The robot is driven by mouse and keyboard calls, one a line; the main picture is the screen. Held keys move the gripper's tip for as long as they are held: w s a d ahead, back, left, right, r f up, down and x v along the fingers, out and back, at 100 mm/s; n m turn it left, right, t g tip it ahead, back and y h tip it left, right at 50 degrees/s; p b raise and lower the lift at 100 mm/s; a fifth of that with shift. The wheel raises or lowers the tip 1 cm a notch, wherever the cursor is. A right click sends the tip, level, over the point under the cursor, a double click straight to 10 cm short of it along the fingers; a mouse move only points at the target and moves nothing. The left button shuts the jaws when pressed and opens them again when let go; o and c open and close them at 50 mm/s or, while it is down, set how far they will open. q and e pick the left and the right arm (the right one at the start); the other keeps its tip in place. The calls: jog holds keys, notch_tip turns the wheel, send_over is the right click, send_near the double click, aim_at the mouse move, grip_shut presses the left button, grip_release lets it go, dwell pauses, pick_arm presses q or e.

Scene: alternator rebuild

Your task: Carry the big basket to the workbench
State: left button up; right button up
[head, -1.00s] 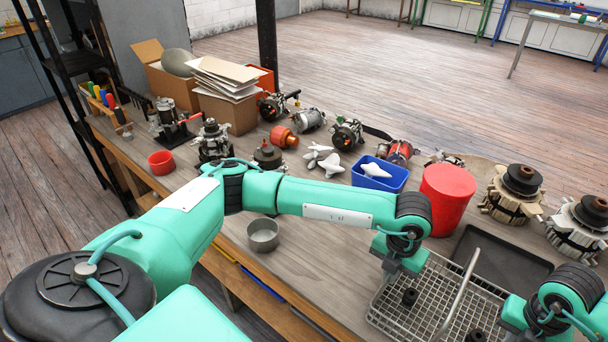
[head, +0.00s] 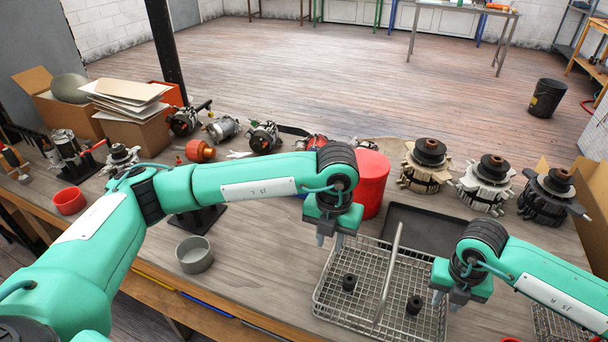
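The big basket (head: 326,311) is a silver wire basket with a raised handle bar (head: 391,272) across its middle. It sits on the wooden bench in the lower middle of the head view. Two small black cylindrical parts (head: 349,283) lie inside it. My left gripper (head: 330,242) points down by the basket's back left corner, fingers apart and empty. My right gripper (head: 447,302) points down by the basket's right side, fingers apart, with nothing seen between them. Whether either gripper's fingertips touch the rim, I cannot tell.
A black tray (head: 425,229) and a red cylinder (head: 373,180) stand behind the basket. A grey bowl (head: 194,255) is to its left. Several alternator parts (head: 427,167) line the bench's back. Another wire basket (head: 557,326) shows at lower right. Open floor lies beyond.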

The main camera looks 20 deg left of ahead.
jog(key=shift+r, duration=0.3)
pick_arm(q)
notch_tip(320, 180, up, 3)
pick_arm(e)
notch_tip(320, 180, up, 11)
jog(key=shift+r, duration=0.2)
dwell(0.5)
